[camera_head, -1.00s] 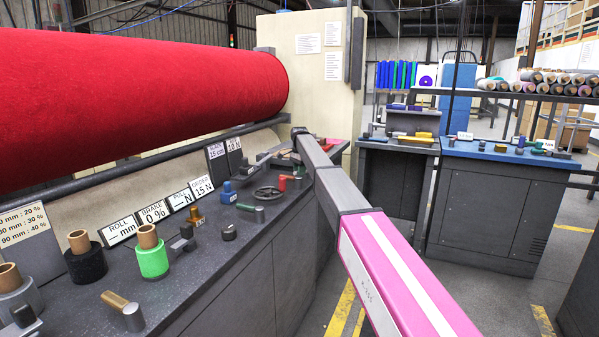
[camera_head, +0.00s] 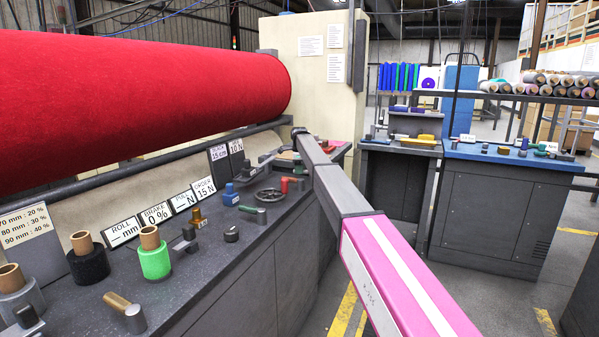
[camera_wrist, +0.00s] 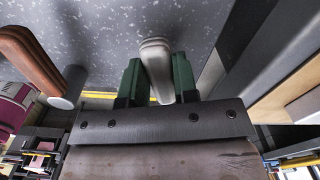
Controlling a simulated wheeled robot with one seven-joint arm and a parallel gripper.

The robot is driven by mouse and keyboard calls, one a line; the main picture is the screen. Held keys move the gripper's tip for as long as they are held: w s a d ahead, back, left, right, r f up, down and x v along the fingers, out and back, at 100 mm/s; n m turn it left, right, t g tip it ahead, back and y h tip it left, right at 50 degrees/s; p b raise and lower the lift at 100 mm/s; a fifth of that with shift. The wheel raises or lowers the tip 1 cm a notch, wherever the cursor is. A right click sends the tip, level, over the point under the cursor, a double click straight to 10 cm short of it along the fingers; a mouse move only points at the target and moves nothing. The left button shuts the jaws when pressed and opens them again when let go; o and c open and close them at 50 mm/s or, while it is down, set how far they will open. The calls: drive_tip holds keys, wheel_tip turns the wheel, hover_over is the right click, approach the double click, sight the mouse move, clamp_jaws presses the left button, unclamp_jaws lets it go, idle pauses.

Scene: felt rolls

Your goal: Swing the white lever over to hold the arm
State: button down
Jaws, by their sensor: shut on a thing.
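The white lever (camera_wrist: 156,62) is a pale, rounded bar in the wrist view, standing out from the speckled dark grey counter face. My gripper (camera_wrist: 157,80) has its two dark green fingers on either side of it and is shut on it. In the head view my grey and pink arm reaches to the far end of the counter, by the beige cabinet. There the fingers and the white lever cannot be made out. I cannot tell which arm the lever holds.
A brown-red handle (camera_wrist: 28,58) with a grey post is left of my gripper in the wrist view. The counter (camera_head: 200,262) bears felt spools, signs and a black handwheel (camera_head: 269,195). A big red roll (camera_head: 130,105) hangs above.

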drive_tip(key=shift+w+d+m, duration=0.1)
drive_tip(key=shift+w+m, duration=0.4)
drive_tip(key=shift+m, duration=0.35)
drive_tip(key=shift+w+d+m, duration=0.1)
drive_tip(key=shift+w+m, duration=0.35)
drive_tip(key=shift+m, duration=0.4)
drive_tip(key=c, duration=0.9)
unclamp_jaws()
wheel_tip(320, 180, up, 11)
drive_tip(key=shift+f, duration=0.1)
